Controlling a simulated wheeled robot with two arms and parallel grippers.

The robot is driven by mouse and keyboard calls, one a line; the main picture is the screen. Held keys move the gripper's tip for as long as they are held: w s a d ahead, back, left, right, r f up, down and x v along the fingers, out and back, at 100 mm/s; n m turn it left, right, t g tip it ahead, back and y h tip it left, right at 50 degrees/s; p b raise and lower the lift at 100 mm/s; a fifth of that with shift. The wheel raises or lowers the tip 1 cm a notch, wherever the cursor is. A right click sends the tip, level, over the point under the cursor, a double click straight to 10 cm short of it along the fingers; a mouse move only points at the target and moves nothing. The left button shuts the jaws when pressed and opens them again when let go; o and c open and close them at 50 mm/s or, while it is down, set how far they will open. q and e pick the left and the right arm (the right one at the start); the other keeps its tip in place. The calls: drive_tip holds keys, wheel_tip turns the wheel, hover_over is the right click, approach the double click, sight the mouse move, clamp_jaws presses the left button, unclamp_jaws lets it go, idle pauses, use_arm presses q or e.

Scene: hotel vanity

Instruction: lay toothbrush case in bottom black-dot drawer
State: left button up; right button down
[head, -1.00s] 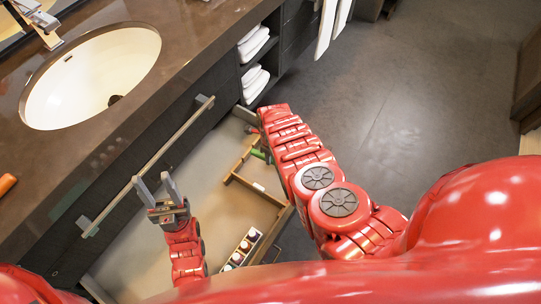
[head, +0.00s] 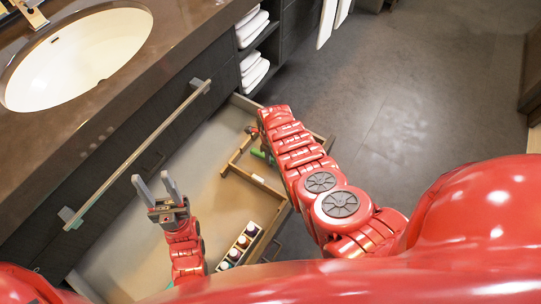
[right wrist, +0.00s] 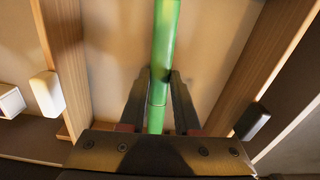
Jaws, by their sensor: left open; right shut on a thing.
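The toothbrush case appears to be the long green tube (right wrist: 166,45) in the right wrist view. My right gripper (right wrist: 158,78) is shut on it, one finger on each side. Below it is a beige drawer bottom between two wooden walls; I cannot tell if the tube touches it. In the head view a bit of green (head: 262,154) shows beside my right forearm, which hides that gripper. The open drawer (head: 205,180) lies under both arms; no black dot is clearly readable. My left gripper (head: 154,182) is open and empty above the drawer's left part.
Wooden dividers (head: 236,163) stand in the drawer. A narrow box of small round-topped items (head: 240,245) lies near its front. A long bar handle (head: 140,150) runs along the cabinet under the counter. White towels (head: 252,70) fill the shelves behind. The floor at right is clear.

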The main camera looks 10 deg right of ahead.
drive_tip(key=c, duration=0.5)
unclamp_jaws()
drive_tip(key=shift+c, duration=0.2)
wheel_tip(320, 180, up, 17)
drive_tip(key=p, duration=1)
drive_tip(key=shift+r, duration=0.2)
